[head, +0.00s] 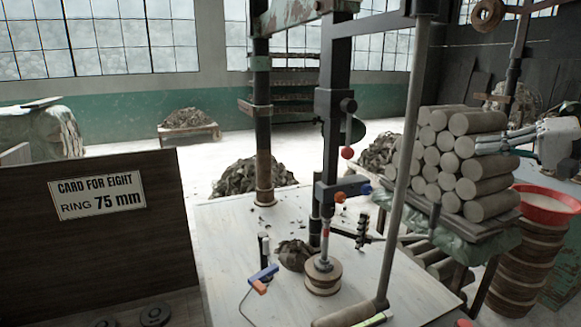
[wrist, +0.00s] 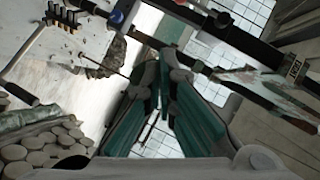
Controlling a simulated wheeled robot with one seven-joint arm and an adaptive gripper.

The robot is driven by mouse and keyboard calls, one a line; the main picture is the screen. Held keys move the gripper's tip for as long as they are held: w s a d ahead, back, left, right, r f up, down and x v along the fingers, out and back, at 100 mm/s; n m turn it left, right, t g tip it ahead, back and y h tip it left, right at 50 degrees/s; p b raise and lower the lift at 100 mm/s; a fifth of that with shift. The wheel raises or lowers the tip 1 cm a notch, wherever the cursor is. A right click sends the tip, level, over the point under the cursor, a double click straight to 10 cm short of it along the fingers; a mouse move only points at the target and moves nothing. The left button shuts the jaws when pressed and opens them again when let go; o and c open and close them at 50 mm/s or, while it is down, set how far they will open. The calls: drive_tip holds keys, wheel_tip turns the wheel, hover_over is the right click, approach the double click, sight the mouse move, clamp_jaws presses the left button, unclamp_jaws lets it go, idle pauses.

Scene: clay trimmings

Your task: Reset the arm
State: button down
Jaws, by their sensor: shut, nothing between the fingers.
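My gripper (head: 484,143) shows at the right of the head view, reaching in from the right edge and pointing left. It appears in front of or beside the upper right of the stacked clay rolls (head: 468,165); whether it touches them I cannot tell. In the wrist view my gripper (wrist: 163,72) has its two teal-padded fingers together at the tips, with nothing held between them.
A bench (head: 225,230) carries a press-like frame (head: 335,95), a blue-and-orange tool (head: 262,278) and a clay lump (head: 294,254). A red basin (head: 546,205) tops a stack at right. A dark board with a sign (head: 98,195) reading "RING 75 mm" stands left.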

drive_tip(key=s+a+f+n+g+h, duration=0.1)
drive_tip(key=s+a+f+g+h, duration=0.15)
drive_tip(key=s+a, duration=0.5)
drive_tip(key=s+a+f+g+h, duration=0.2)
drive_tip(key=s+a+g, duration=0.15)
drive_tip(key=a, duration=0.75)
drive_tip(key=s+a+f+n+h, duration=0.1)
drive_tip(key=s+f+h, duration=0.2)
drive_tip(key=s, duration=0.6)
drive_tip(key=s+a+f+n+t+h, duration=0.1)
drive_tip(key=s+f+h, duration=0.3)
drive_tip(key=s, duration=0.5)
drive_tip(key=shift+s+f+n, duration=0.3)
drive_tip(key=shift+s+f, duration=0.05)
drive_tip(key=shift+f, duration=0.1)
drive_tip(key=shift+a, duration=0.1)
